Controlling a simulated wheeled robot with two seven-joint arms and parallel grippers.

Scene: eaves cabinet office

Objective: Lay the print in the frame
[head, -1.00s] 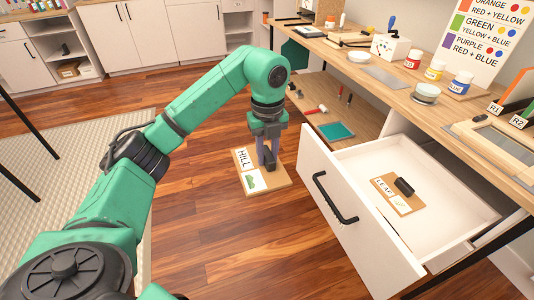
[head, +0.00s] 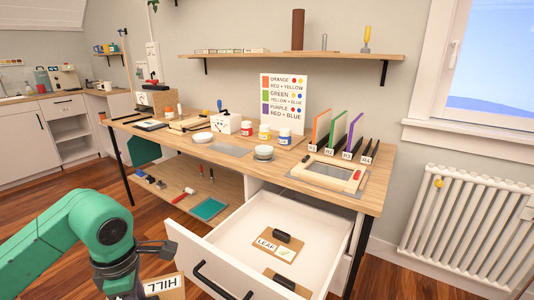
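The tan HILL print board (head: 166,288) is at the bottom left of the head view, its lettering upside down and most of it cut off. My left gripper (head: 155,249) is beside and above it. Its tips are not clear, but the board stays with it as it moves, so it appears shut on it. A pale wooden frame (head: 311,174) with a grey middle and a red piece on its right side lies flat near the right end of the workbench. My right gripper is not in view.
An open white drawer (head: 207,237) juts out below the frame. It holds a LEAF board (head: 268,246) with a black handle and another handled board (head: 275,275). Paint jars (head: 284,137) and coloured upright panels (head: 337,130) stand behind. A radiator (head: 465,220) is at the right.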

